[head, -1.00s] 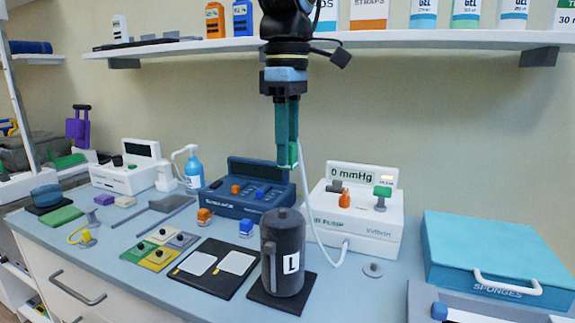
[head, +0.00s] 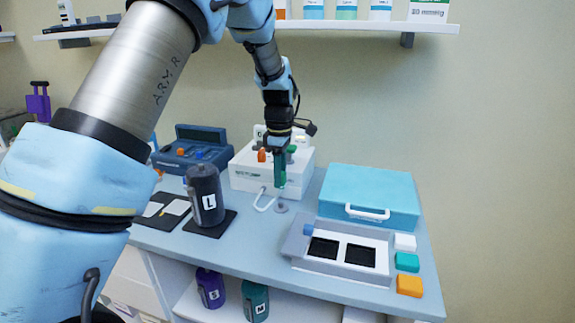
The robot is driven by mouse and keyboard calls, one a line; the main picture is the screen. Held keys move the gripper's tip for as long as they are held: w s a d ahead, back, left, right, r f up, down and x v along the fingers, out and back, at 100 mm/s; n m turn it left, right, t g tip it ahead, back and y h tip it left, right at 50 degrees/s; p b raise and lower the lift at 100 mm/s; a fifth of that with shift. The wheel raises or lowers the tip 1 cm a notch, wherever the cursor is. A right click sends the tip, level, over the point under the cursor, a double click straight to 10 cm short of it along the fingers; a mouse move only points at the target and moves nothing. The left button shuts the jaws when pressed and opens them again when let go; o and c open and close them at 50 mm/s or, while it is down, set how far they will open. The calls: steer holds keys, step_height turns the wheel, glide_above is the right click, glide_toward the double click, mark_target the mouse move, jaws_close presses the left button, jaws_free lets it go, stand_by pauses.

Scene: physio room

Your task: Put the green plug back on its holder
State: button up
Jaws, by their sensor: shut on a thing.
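My gripper (head: 280,179) points straight down in front of the white pump (head: 244,176). A small round grey holder (head: 281,208) stands on the counter just below the plug. The plug appears above the holder and apart from it, though the exact gap is hard to tell.
A dark canister marked L (head: 206,196) stands to the left on a black mat. A blue case (head: 368,193) is behind right. A grey tray (head: 345,252) with two dark windows lies in front right, beside white, teal and orange blocks. A shelf (head: 250,26) runs above.

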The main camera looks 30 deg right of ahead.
steer(key=shift+f+b, duration=1.85)
steer(key=shift+f, duration=0.65)
steer(key=shift+r+p, duration=0.1)
steer(key=shift+p, duration=0.35)
steer(key=shift+f+b, duration=0.6)
steer(key=shift+f, duration=0.6)
stand_by(0.3)
stand_by(0.4)
steer(key=o, duration=1.5)
steer(key=shift+c, duration=0.2)
steer(key=shift+o, duration=0.4)
steer(key=shift+r, duration=0.1)
